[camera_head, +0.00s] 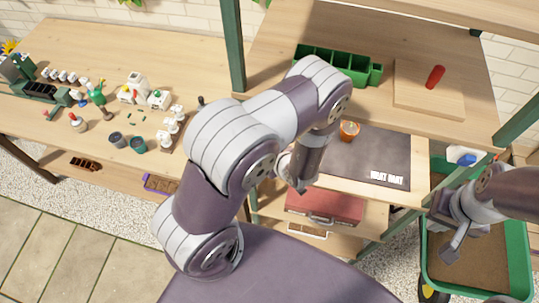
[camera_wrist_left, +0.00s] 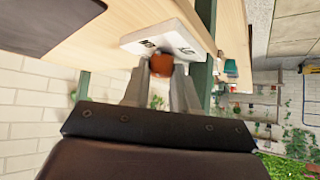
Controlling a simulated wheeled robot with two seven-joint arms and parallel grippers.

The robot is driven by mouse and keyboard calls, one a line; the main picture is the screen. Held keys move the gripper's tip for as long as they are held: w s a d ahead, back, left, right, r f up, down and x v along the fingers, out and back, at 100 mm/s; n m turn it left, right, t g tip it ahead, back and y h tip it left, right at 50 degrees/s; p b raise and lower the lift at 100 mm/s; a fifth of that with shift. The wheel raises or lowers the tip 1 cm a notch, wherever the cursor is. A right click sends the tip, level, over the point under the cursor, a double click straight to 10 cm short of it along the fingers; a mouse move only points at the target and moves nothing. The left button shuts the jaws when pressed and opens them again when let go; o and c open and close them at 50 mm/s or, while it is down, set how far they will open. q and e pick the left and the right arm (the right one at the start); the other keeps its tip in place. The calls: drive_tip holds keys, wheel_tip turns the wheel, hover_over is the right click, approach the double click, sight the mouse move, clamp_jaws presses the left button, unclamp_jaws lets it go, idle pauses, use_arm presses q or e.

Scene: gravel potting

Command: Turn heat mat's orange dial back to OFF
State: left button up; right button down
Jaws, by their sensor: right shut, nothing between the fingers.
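The dark heat mat (camera_head: 375,155) lies on the shelf in the head view, with white lettering at its front right corner. Its white control box (camera_wrist_left: 165,38) with dark markings shows in the left wrist view, and the orange dial (camera_wrist_left: 161,65) is on its near face. My left gripper (camera_wrist_left: 161,72) has a finger on each side of the dial, which fills the gap between the tips. Which marking the dial points to is not readable. My right gripper (camera_head: 448,250) is shut and empty over the green cart.
A terracotta pot (camera_head: 348,131) stands on the mat's far left part. Behind are a green divided tray (camera_head: 338,64) and a board (camera_head: 412,97) with a red object (camera_head: 435,77). A red toolbox (camera_head: 325,207) sits below. The green cart (camera_head: 516,262) holds soil.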

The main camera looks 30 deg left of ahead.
use_arm(q)
drive_tip(key=shift+w, duration=0.1)
clamp_jaws()
drive_tip(key=shift+m+t, duration=0.3)
drive_tip(key=shift+m, duration=0.1)
drive_tip(key=shift+m+h, duration=0.3)
drive_tip(key=shift+h, duration=0.1)
drive_tip(key=shift+s+a+m+t+h+b, duration=0.15)
drive_tip(key=shift+m+t+h+b, duration=0.4)
drive_tip(key=shift+m, duration=0.55)
drive_tip(key=shift+s+a+m+t+h+b, duration=0.1)
drive_tip(key=shift+m+t+h+b, duration=0.1)
drive_tip(key=shift+m+t+h, duration=0.75)
drive_tip(key=shift+m, duration=0.35)
drive_tip(key=o, duration=0.6)
unclamp_jaws()
drive_tip(key=shift+r, duration=0.1)
